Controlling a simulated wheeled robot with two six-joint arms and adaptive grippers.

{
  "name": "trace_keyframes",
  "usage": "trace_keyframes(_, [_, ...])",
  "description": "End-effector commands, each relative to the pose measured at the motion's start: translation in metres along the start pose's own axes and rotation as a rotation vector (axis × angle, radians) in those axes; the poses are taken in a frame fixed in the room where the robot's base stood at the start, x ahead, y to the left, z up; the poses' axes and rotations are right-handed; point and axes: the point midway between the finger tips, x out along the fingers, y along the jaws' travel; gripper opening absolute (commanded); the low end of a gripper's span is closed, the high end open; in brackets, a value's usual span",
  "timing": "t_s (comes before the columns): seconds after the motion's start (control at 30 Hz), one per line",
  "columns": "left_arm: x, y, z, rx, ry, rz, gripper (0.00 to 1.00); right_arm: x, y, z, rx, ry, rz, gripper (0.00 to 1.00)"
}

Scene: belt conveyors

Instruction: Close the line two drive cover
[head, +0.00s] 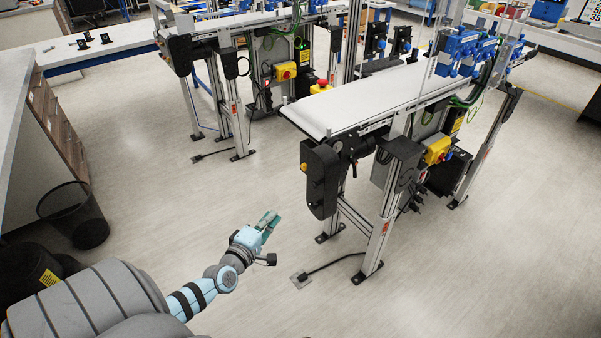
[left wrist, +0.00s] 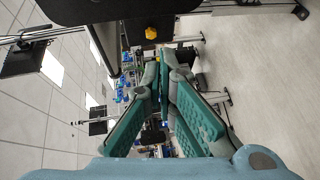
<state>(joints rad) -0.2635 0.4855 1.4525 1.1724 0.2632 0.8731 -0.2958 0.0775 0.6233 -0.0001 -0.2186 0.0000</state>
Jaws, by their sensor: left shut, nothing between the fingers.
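A black drive housing (head: 320,180) with a yellow knob hangs at the near end of the right conveyor (head: 345,110). I cannot tell from these views whether its cover stands open or closed, nor which line is numbered two. In the left wrist view a yellow knob (left wrist: 151,33) on a black part shows at the top, beyond the fingers. My left gripper (head: 268,221) is shut and empty, in the air to the left of and lower in the picture than the housing, apart from it. Its teal fingers (left wrist: 163,75) fill the middle of the wrist view. My right gripper is not in view.
A second conveyor (head: 240,22) with a similar black housing (head: 178,52) stands farther back left. Conveyor legs and a floor plate with a cable (head: 301,280) are near my left gripper. A waste bin (head: 75,214) stands at left.

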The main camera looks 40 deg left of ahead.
Motion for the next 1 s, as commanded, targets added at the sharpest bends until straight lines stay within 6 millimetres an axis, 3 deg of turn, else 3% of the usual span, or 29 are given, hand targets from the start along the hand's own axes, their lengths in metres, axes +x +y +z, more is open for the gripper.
trace_keyframes(0.03, [0.003, 0.033, -0.003, -0.09, 0.002, 0.052, 0.0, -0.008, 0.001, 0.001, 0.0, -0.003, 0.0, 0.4])
trace_keyframes(0.13, [0.009, 0.059, -0.005, -0.208, 0.004, 0.108, 0.0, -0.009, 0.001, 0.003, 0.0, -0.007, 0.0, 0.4])
trace_keyframes(0.27, [0.023, 0.06, -0.005, -0.223, 0.006, 0.114, 0.0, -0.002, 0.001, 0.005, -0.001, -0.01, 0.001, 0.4])
trace_keyframes(0.67, [0.107, 0.064, -0.006, -0.219, 0.006, 0.112, 0.0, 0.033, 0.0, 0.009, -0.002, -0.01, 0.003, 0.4])
trace_keyframes(0.8, [0.098, 0.076, 0.015, -0.22, 0.003, 0.106, 0.0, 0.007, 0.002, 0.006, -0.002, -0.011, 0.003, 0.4])
trace_keyframes(1.0, [0.093, 0.076, 0.03, -0.216, 0.004, 0.108, 0.0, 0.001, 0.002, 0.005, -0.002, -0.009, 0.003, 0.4])
